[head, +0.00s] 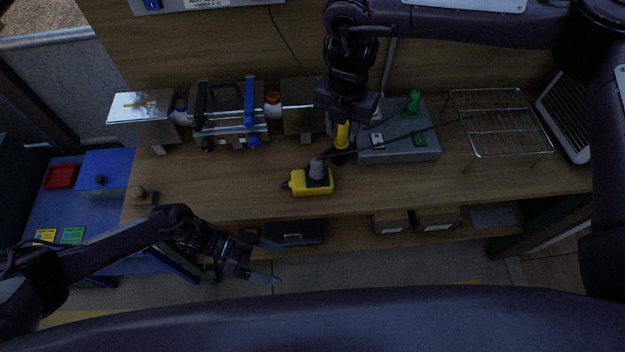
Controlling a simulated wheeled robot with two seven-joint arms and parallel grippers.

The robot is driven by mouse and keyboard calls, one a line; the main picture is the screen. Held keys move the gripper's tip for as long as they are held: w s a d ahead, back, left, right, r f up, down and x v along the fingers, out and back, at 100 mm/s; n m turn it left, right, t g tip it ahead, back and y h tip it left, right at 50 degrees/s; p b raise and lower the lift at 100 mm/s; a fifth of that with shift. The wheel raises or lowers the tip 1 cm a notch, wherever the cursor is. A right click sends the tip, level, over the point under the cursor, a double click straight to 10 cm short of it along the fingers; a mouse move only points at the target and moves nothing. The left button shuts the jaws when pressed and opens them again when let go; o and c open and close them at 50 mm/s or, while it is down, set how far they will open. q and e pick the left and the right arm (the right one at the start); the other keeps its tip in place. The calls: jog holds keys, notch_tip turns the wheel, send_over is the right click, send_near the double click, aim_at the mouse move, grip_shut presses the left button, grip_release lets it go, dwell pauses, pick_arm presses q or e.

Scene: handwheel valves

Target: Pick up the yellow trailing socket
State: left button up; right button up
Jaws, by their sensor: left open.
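A yellow trailing socket (313,182) lies near the front edge of the wooden bench, with a grey plug (317,168) standing on its top and a dark cable running from it to the right. My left gripper (272,262) is open and empty, low in front of the bench, below and left of the socket. My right gripper (343,128) points down over the bench, behind and right of the socket. A yellow and black item (341,138) shows at its fingertips. I cannot tell if the fingers grip it.
A grey box (399,147) with green parts stands right of my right gripper. A wire rack (497,122) is further right. A valve assembly with blue clamps (229,122) stands at the back left. Bench around the socket's left is clear.

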pick_arm(q)
jog(key=a+r+g, duration=0.1)
jog(key=a+r, duration=0.1)
jog(key=m+t, duration=0.3)
jog(key=t, duration=0.2)
send_near(309, 176)
jog(key=shift+t, duration=0.3)
jog(key=d+f, duration=0.1)
jog(key=d, duration=0.1)
jog(key=d+f, duration=0.2)
jog(key=shift+d, duration=0.1)
jog(key=shift+x, duration=3.05)
jog(key=shift+w, duration=0.1)
jog(key=shift+c, duration=0.4)
jog(key=shift+c, duration=1.2)
jog(key=shift+r, duration=0.1)
jog(key=c, duration=0.8)
